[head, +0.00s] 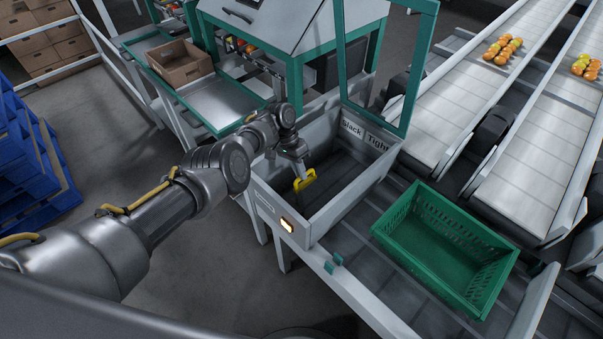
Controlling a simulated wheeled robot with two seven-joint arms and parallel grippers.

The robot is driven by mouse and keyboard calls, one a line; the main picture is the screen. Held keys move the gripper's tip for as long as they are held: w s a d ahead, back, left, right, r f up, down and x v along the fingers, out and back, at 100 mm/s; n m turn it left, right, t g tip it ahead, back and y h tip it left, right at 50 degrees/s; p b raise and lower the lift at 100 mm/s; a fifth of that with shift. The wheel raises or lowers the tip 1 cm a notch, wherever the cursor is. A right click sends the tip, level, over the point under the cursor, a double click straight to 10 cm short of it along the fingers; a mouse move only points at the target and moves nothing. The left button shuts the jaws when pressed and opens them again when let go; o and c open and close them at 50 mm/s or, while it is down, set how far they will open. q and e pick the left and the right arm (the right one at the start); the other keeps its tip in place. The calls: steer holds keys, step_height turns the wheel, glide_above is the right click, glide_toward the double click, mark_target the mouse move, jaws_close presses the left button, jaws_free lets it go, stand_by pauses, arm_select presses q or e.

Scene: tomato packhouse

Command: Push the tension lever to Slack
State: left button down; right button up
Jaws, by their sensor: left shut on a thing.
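The yellow handle of the tension lever (305,181) shows inside the grey open-topped housing (327,220), near its left wall. My left gripper (299,172) reaches in over that wall from the left, pointing down, and is shut on the yellow handle. The fingertips are small here and the lever's lower part is hidden. A Slack label (351,128) and a Tight label (377,142) sit side by side on the far wall, Slack on the left. My right gripper is out of view.
A green upright frame (427,60) rises behind the housing. An empty green crate (405,202) stands on the conveyor to the right. Two belts (470,95) carry tomatoes at the upper right. A brown box (181,70) sits on the bench behind my left arm.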

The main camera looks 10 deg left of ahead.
arm_select(q)
steer(key=shift+s+f, duration=0.1)
steer(key=shift+f, duration=0.1)
steer(key=c, duration=1.5)
jaws_free()
steer(key=shift+o, duration=0.2)
steer(key=p+v, duration=0.2)
steer(key=v, duration=0.9)
steer(key=shift+f, duration=0.1)
steer(key=shift+c, duration=0.3)
